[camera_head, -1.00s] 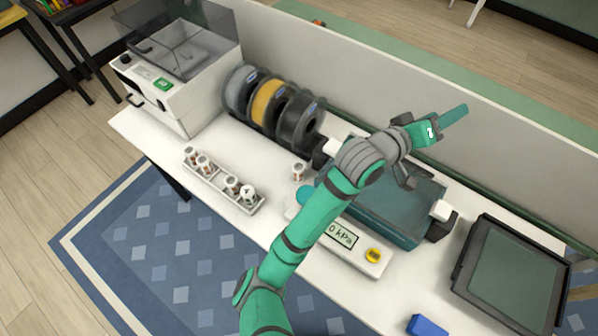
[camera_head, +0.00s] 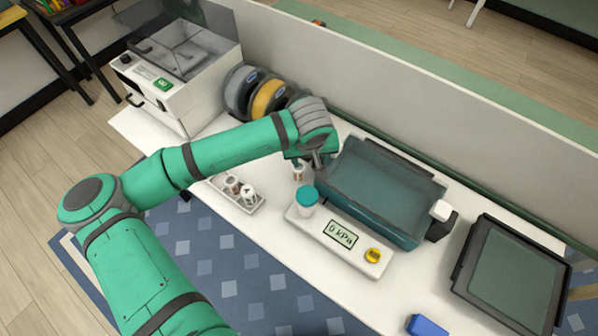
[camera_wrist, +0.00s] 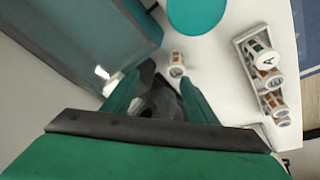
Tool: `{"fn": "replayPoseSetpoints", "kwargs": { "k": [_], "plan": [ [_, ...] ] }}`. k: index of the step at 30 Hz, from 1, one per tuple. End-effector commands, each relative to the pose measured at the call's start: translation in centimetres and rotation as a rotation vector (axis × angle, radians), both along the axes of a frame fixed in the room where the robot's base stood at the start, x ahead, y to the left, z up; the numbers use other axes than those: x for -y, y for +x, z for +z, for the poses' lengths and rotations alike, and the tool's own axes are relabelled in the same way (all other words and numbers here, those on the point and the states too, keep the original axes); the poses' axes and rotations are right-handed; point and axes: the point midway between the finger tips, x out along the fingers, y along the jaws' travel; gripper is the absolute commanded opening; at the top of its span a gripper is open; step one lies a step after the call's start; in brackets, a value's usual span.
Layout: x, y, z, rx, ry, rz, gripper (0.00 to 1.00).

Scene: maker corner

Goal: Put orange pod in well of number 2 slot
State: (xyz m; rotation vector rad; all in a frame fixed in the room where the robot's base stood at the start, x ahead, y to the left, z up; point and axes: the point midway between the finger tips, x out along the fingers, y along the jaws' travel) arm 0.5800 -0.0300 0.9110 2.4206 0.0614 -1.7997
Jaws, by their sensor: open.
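A small white pod (camera_head: 298,171) with a dark reddish or orange mark stands alone on the white table, left of the teal tank. It also shows in the wrist view (camera_wrist: 176,66), just beyond my fingertips and nearer the right one. My gripper (camera_head: 318,165) is open and empty above the table, close to this pod and the tank's left end. The wrist view shows its two green fingers apart (camera_wrist: 160,85). A pale rack (camera_wrist: 246,60) holds several lettered pods, with green or orange-red marks. I cannot make out any slot number or which well is number 2.
The teal tank (camera_head: 385,190) lies to the right. Filament spools (camera_head: 268,96) and a white machine (camera_head: 175,85) stand at the back left.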

Motion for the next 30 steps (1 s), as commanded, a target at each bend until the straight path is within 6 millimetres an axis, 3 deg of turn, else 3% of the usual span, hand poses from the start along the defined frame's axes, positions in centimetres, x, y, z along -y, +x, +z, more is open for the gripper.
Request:
{"fn": "replayPoseSetpoints", "kwargs": {
  "k": [3, 6, 15, 23, 30],
  "plan": [
    [-2.6, -0.2, -0.2, -0.02, 0.058, 0.038, 0.53],
    [-3.3, -0.2, -0.8, -0.028, 0.075, 0.05, 0.53],
    [-3.4, 0.9, -4.8, -0.029, 0.075, 0.05, 0.53],
    [-3.4, 1.4, -6.4, -0.028, 0.075, 0.05, 0.53],
    [-3.2, 2.6, -9.5, -0.028, 0.074, 0.05, 0.53]
  ]
}}
